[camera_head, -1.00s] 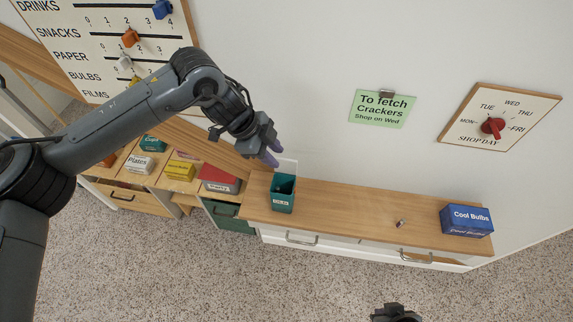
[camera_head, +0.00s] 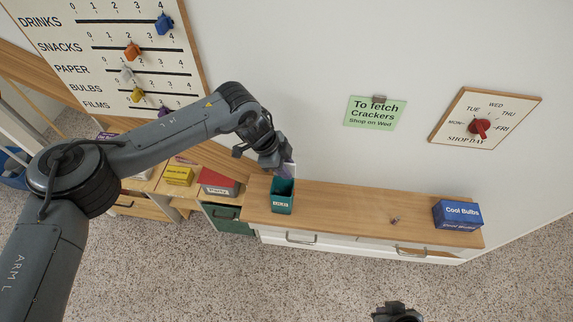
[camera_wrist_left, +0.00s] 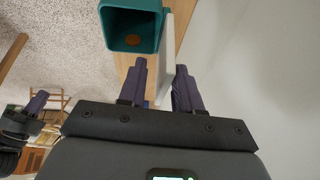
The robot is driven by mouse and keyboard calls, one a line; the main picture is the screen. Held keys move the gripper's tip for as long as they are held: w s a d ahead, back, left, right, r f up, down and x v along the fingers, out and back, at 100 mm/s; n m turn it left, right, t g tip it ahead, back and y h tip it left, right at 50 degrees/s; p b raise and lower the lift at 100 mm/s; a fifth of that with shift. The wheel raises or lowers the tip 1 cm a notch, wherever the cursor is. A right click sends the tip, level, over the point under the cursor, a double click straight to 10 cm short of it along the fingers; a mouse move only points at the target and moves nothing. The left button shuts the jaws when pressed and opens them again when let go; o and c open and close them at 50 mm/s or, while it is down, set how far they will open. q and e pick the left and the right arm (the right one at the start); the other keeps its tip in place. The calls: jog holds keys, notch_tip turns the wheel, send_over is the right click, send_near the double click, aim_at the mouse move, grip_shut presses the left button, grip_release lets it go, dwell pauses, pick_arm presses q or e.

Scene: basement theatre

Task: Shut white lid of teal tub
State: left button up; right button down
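The teal tub (camera_head: 281,203) stands on the left part of the wooden counter. Its mouth is uncovered, and in the left wrist view the tub (camera_wrist_left: 115,42) has a round brown piece inside. The white lid (camera_wrist_left: 168,62) stands raised at the tub's rear side, largely hidden by my gripper in the head view. My left gripper (camera_wrist_left: 161,68) is open just behind the tub, its purple fingers apart with the lid's edge between them. I cannot tell whether they touch it. My right gripper (camera_head: 397,311) is partly in view at the bottom edge, far from the tub.
The counter (camera_head: 345,205) is mostly clear right of the tub. A small object (camera_head: 395,220) and a blue Cool Bulbs box (camera_head: 457,215) are on it. The wall stands close behind. A red Party box (camera_head: 219,182) and a yellow box (camera_head: 178,176) lie to the left.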

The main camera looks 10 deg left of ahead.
pick_arm(q)
jog(key=shift+d+f, duration=0.15)
jog(key=shift+f, duration=0.25)
grip_shut()
dwell(1.3)
